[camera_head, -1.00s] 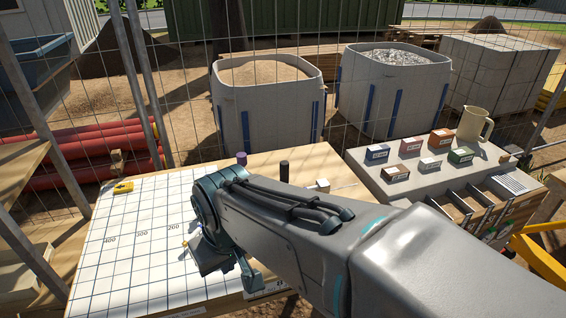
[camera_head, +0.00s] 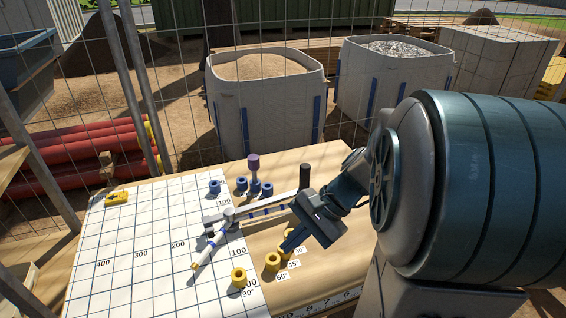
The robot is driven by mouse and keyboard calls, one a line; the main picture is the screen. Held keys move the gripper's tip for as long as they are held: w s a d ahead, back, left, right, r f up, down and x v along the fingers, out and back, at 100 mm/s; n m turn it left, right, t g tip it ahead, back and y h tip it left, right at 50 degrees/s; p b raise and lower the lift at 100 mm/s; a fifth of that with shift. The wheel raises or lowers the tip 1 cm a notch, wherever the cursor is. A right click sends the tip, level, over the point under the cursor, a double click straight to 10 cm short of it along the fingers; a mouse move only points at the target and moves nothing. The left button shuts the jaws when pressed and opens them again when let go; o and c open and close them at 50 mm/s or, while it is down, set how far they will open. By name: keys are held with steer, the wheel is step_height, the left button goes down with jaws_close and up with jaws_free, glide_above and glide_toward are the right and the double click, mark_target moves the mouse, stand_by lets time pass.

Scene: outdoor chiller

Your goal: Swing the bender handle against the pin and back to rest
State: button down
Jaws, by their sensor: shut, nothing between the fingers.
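The bender (camera_head: 228,214) sits on the gridded board. A pale bar, which looks like the bender handle (camera_head: 275,201), runs right from it to an upright black grip (camera_head: 304,178). A light rod with blue bands and a yellow tip (camera_head: 205,250) reaches from the bender toward the lower left. A purple-topped pin (camera_head: 254,166) stands behind the handle among the blue rings, apart from the bar. My gripper (camera_head: 291,242) is shut and empty, its fingers pointing down-left, near the yellow rings and in front of the handle's right end. Whether it touches anything is hard to tell.
Several blue rings (camera_head: 214,187) and yellow rings (camera_head: 238,277) stand on the board, the yellow ones by angle labels. A yellow tool (camera_head: 117,197) lies at the far left. Wire fencing and sand bags (camera_head: 265,100) stand behind.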

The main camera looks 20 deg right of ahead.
steer(key=w+d+f+m+t+b, duration=0.2)
steer(key=w+d+m+t, duration=0.1)
steer(key=d, duration=0.4)
steer(key=w+d+f+m+t+y+b, duration=0.1)
steer(key=w+d+f+m+t, duration=0.1)
steer(key=d+m+t, duration=0.4)
steer(key=w+d+f+m+t+y+b, duration=0.1)
steer(key=w+d+f+m+t+b, duration=0.1)
steer(key=d+m, duration=0.6)
steer(key=shift+w+d+f+t+b, duration=0.25)
steer(key=shift+w+d+t, duration=0.25)
steer(key=shift+t, duration=0.3)
steer(key=shift+w+d+f+t+b, duration=0.1)
steer(key=shift+w+d+f+t, duration=0.25)
steer(key=shift+t, duration=0.45)
steer(key=shift+w+d+r+m, duration=0.1)
steer(key=shift+w+m, duration=0.2)
steer(key=x, duration=1.3)
steer(key=shift+w+r, duration=0.1)
steer(key=shift+w, duration=0.15)
steer(key=shift+w, duration=0.1)
